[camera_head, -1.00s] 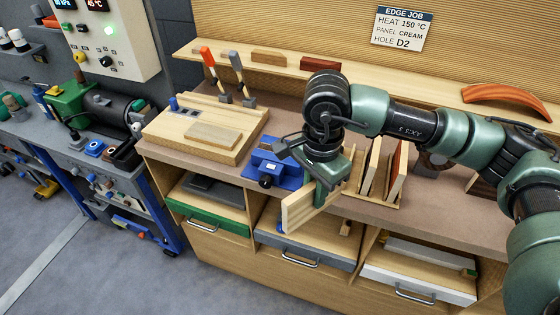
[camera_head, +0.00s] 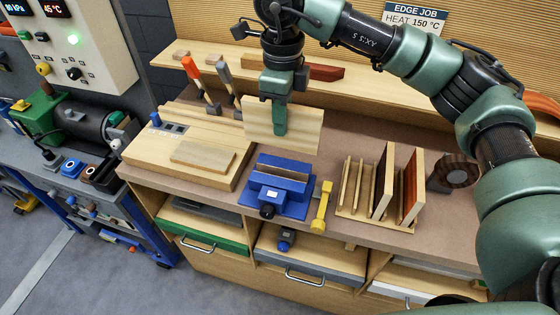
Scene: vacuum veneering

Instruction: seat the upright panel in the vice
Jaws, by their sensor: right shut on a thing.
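My right gripper (camera_head: 281,116) is shut on a pale wooden panel (camera_head: 306,128) and holds it upright. The panel hangs above and behind the blue vice (camera_head: 278,187), apart from it. The vice stands on the bench near its front edge, with a gap between its jaws and a dark knob facing front. The gripper's finger covers part of the panel's face, so the far finger is hidden. My left gripper is not in view.
A wooden board (camera_head: 175,167) lies left of the vice. A yellow clamp-like tool (camera_head: 321,206) lies just right of it. A wooden rack (camera_head: 352,210) with upright panels stands further right. Two handled tools (camera_head: 196,77) stand behind, below a shelf (camera_head: 372,92).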

